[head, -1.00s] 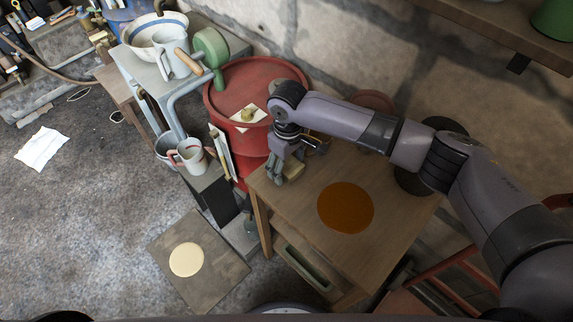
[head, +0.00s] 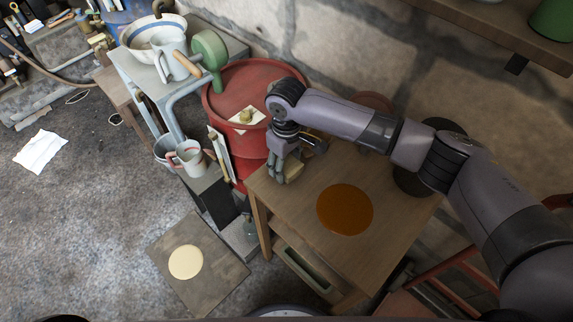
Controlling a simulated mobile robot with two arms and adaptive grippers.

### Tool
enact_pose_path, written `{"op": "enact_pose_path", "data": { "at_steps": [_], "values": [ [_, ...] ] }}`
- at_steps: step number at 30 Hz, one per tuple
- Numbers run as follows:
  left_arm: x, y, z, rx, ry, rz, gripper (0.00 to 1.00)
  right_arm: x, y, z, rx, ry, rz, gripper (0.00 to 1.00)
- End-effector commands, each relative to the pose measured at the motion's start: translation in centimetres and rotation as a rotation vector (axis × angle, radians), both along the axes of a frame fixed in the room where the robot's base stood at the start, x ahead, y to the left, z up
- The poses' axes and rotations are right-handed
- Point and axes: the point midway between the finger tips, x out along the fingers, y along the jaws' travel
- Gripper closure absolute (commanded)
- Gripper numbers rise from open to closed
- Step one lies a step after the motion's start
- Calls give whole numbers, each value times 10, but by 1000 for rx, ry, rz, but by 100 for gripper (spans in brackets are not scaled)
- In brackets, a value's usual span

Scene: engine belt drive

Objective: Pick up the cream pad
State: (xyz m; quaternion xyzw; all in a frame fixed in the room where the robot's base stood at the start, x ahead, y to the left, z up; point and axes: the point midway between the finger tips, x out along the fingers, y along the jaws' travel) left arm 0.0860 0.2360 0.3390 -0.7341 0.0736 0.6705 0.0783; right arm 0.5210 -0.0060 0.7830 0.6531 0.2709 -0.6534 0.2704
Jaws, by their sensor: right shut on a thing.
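My left gripper is not in view.
A brown-orange disc (head: 345,209) lies on the table. A flat cream disc (head: 186,262) lies on a board (head: 215,285) at floor level. A red drum (head: 225,103) stands behind the table's left corner. Cups and a bench crowd the left. The front tabletop is clear.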

Motion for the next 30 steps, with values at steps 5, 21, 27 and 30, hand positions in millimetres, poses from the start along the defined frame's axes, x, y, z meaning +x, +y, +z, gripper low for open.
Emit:
{"op": "enact_pose_path", "data": {
  "at_steps": [5,21,27,30],
  "values": [
    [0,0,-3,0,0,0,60,-19,19,3,2,1,6,72],
    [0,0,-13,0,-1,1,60,-106,106,3,1,1,3,72],
    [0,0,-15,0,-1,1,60,-122,122,3,-1,1,2,72],
    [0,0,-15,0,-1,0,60,-125,125,4,-1,-1,0,72]
  ]
}}
